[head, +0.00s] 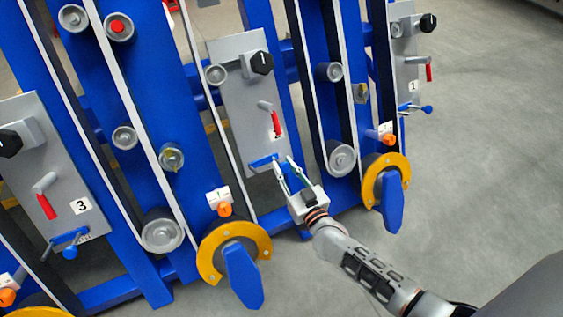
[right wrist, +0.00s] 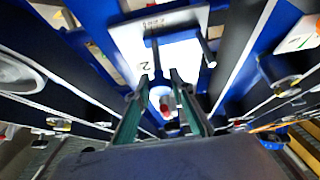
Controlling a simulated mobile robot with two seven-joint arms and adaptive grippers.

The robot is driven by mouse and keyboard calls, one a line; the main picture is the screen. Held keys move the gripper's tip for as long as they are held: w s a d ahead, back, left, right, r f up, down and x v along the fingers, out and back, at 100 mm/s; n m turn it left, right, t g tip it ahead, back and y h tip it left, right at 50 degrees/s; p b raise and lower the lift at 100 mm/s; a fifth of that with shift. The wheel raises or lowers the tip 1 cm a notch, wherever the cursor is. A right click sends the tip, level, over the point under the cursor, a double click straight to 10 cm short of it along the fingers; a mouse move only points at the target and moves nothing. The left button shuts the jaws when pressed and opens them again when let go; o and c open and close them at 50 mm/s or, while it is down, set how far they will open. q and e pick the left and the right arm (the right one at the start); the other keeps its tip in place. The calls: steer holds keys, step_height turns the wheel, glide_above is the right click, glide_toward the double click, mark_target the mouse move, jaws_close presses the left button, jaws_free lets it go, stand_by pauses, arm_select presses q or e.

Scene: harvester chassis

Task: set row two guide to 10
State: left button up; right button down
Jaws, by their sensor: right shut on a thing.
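The row two panel (head: 240,95) is a grey plate, its "2" label partly covered by a red lever (head: 276,124). Its blue guide (head: 263,162) is at the panel's lower edge. My right gripper (head: 284,164) is at the guide's right end, its fingers closed on the guide's knob, which they mostly hide in the head view. In the right wrist view the fingers (right wrist: 160,80) flank a pale blue rounded part below the panel (right wrist: 128,40). Small scale marks by the guide are too small to read. My left gripper is not in view.
The row three panel (head: 42,170) with its own blue guide is at left, and the row one panel (head: 405,65) at upper right. Yellow rings with blue handles (head: 243,275) (head: 391,205) stand on both sides of my right gripper. Grey floor at right is clear.

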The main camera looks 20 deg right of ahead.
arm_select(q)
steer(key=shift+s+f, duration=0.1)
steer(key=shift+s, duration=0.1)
arm_select(e)
steer(key=c, duration=1.9)
jaws_free()
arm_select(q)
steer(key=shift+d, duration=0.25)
arm_select(e)
steer(key=shift+o, duration=0.9)
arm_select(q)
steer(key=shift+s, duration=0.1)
arm_select(e)
steer(key=s, duration=0.7)
steer(key=shift+s+d, duration=0.15)
steer(key=shift+s, duration=0.15)
